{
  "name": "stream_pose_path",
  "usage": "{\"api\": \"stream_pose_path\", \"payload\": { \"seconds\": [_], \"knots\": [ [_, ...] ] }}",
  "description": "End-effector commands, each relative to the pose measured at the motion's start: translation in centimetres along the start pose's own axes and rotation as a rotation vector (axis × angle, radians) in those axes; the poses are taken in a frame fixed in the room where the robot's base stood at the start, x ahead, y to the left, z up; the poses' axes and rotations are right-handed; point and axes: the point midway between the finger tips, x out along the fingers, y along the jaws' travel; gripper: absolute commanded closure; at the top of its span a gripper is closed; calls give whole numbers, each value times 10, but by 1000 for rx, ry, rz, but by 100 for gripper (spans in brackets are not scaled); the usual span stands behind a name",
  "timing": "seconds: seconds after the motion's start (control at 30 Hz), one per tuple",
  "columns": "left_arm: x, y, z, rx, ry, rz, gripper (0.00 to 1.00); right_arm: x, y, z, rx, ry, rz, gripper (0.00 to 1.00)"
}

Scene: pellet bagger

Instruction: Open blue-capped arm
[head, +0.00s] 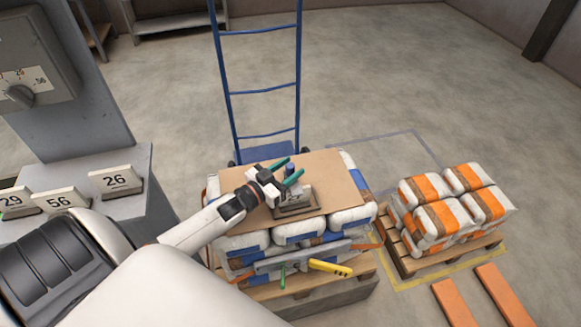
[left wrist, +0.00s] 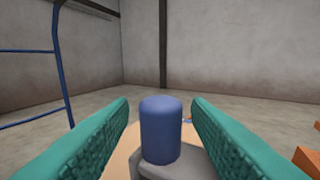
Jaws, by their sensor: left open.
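The blue cap (left wrist: 160,128) stands upright in the middle of the left wrist view, on top of a grey arm (left wrist: 175,165). In the head view the blue cap (head: 290,168) shows small between my left gripper's fingers. My left gripper (head: 289,173) is open, with teal fingers on either side of the cap. A gap shows on both sides of the cap in the left wrist view, so the fingers look apart from it. The arm belongs to a small grey device (head: 295,209) on the cardboard sheet. My gripper partly hides the device. My right gripper is not in view.
The cardboard sheet (head: 335,182) lies on stacked bags on a pallet. A grey bar (head: 300,257) and a yellow handle (head: 330,267) show at the stack's front. A blue hand truck (head: 260,88) stands behind. Orange-striped bags (head: 437,217) are at right; numbered cards (head: 118,181) are at left.

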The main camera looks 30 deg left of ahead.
Motion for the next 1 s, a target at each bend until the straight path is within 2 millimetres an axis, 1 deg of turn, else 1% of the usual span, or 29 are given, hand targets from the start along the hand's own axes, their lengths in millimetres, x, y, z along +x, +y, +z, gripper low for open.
{"api": "stream_pose_path", "payload": {
  "seconds": [0.1, 0.37, 0.4, 0.47, 0.63, 0.67, 0.87, 1.0],
  "knots": [
    [6, -1, 0, 0, 0, -1, 56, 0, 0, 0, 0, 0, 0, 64],
    [8, -1, 0, 0, 1, -1, 56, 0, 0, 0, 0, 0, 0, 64],
    [7, -1, 0, 0, 1, -1, 59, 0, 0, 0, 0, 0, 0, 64],
    [7, -1, 0, 0, 1, -1, 69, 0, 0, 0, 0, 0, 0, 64],
    [7, -1, 0, 0, 1, -1, 97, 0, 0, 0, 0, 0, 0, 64],
    [7, -1, 0, 0, 1, -1, 100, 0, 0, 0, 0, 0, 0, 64],
    [7, 0, 0, -1, 1, -1, 100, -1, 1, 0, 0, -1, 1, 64],
    [5, 1, 2, -16, 10, -1, 100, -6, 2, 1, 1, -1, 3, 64]
  ]
}}
